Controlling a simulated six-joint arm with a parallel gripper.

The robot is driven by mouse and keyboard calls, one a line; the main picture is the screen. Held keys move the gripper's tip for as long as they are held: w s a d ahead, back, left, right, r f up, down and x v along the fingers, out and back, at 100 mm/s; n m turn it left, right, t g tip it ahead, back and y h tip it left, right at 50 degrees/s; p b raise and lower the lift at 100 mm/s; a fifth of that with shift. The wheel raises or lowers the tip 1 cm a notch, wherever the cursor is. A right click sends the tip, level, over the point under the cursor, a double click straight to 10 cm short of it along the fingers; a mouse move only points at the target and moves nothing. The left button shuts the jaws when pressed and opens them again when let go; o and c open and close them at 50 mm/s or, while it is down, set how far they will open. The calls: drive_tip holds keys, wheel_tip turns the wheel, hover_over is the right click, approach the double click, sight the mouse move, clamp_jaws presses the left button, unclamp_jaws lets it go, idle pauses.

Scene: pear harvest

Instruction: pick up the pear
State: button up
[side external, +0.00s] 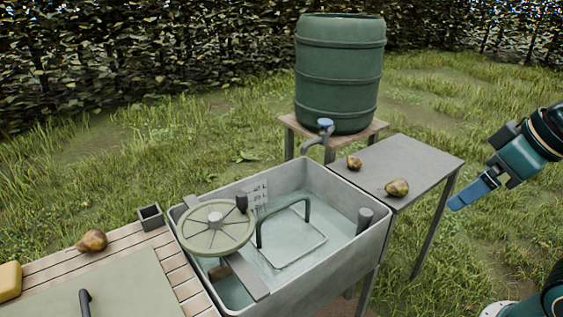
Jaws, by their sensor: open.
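Several pears are in view. One yellow-brown pear (397,188) lies on the grey side table (425,158), near its front edge. A smaller brownish pear (354,162) lies on the same table, further back and left. Another brown pear (92,241) lies on the slatted wooden bench at the lower left. My gripper (460,203) has blue fingers and hangs in the air right of the grey table, apart from the pears. It is open, and I see nothing between its fingers.
A grey sink (345,258) with water, a green wheel (215,228) and a green hoop handle (283,215) fills the middle. A green barrel (340,75) with a tap stands behind. A small dark box (151,218) sits on the bench. Grass surrounds everything.

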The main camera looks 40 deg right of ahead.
drive_tip(key=w+d+r+m+g, duration=0.25)
drive_tip(key=w+d, duration=0.25)
drive_tip(key=w, duration=0.6)
drive_tip(key=m+g, duration=0.3)
drive_tip(key=m, duration=0.1)
hover_over(398, 187)
drive_tip(key=w+d, duration=0.2)
drive_tip(key=w, duration=0.1)
wheel_tip(398, 187, down, 20)
drive_tip(key=shift+s+d+n, duration=0.1)
drive_tip(key=shift+s+n, duration=0.15)
drive_tip(key=shift+f, duration=4.2)
